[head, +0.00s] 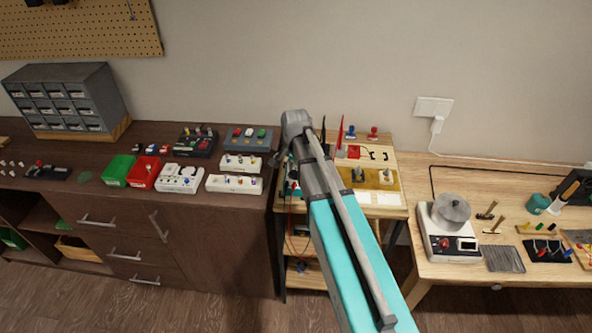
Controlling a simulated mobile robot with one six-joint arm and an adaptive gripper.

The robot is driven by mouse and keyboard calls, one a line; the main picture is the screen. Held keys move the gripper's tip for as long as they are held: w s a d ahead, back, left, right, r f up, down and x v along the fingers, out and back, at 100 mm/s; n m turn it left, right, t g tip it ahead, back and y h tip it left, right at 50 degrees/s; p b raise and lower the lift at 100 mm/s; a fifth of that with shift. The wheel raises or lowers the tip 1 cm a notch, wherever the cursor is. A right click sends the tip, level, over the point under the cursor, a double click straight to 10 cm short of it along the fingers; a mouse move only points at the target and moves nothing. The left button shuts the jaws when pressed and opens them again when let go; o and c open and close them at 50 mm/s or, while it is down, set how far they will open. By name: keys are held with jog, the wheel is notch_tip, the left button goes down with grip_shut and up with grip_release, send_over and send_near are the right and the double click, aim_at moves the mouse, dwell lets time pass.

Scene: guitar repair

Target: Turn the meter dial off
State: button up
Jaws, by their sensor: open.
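My arm reaches up over the middle bench (397,212), and its grey end joint stands in front of the bench's back left. My gripper cannot be made out; it seems hidden behind the arm. A small teal item (292,188) shows at the bench's left edge, partly covered by my arm, with thin dark and red leads near it. It may be the meter, but I cannot tell for sure. No dial or its setting can be read there.
A dark cabinet (180,235) at left carries a green bin (118,170), a red bin (144,173) and several trays of small parts. At right, a wooden table (435,283) holds a white device (440,243) with a red knob, and tools. Yellow panels lie on the middle bench.

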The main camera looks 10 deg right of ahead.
grip_shut()
jog(key=shift+n, duration=3.4)
grip_release()
